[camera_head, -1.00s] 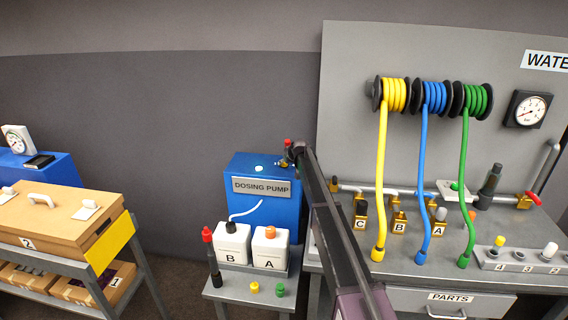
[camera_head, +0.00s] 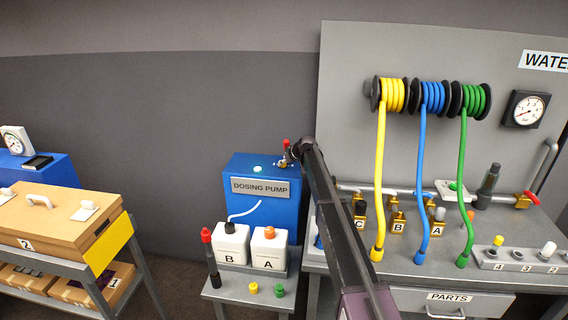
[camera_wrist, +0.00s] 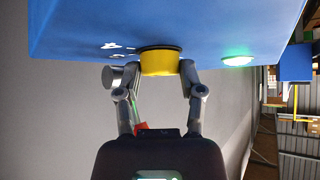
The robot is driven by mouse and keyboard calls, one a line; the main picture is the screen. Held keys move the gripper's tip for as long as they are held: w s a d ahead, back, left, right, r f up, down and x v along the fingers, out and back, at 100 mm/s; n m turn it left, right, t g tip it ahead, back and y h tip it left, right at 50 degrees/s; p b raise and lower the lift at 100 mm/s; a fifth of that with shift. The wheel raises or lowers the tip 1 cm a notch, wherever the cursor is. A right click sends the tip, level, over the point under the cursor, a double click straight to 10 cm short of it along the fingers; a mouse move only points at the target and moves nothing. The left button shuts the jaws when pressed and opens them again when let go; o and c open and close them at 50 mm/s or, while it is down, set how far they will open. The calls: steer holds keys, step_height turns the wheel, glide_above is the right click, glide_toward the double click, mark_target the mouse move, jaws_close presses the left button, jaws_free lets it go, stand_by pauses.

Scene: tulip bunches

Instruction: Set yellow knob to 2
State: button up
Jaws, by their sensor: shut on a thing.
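A round yellow knob (camera_wrist: 160,63) with a dark collar sits on a face of the blue dosing pump box (camera_wrist: 215,25) in the wrist view. My gripper (camera_wrist: 150,74) is shut on the knob, one finger on each side. White scale marks (camera_wrist: 116,46) show beside the knob, too small and slanted to read, so I cannot tell its setting. In the head view the dosing pump (camera_head: 235,168) stands behind two white canisters.
A lit green lamp (camera_wrist: 238,60) is near the knob. Canister B (camera_head: 232,243) and canister A (camera_head: 269,250) stand in front. The workbench with hoses (camera_head: 430,270) is close on the right.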

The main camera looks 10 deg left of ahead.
steer(key=o, duration=1.2)
steer(key=shift+c, duration=0.2)
steer(key=shift+m, duration=0.4)
steer(key=shift+s+a+m+t+h, duration=0.1)
steer(key=shift+m+t+h, duration=0.45)
steer(key=shift+m, duration=0.2)
steer(key=shift+s+a+m+t+h, duration=0.1)
steer(key=shift+m+t+h, duration=0.4)
steer(key=shift+m, duration=0.25)
steer(key=shift+a+m+t+h, duration=0.2)
steer(key=shift+m+t+h, duration=0.35)
steer(key=shift+m+h, duration=1.6)
steer(key=d+p+v, duration=0.1)
steer(key=p+v, duration=0.9)
steer(key=v, duration=0.4)
steer(key=s+d+f+g+b, duration=0.1)
steer(key=s+d+f+g, duration=0.1)
steer(key=s+d, duration=0.6)
steer(key=s+d+f+m+g+b, duration=0.1)
steer(key=s+d+f, duration=0.3)
steer(key=s+d, duration=0.5)
steer(key=shift+f+g+h+b, duration=0.3)
steer(key=shift+f+g+b, duration=0.1)
steer(key=shift+b, duration=0.2)
steer(key=shift+s, duration=0.1)
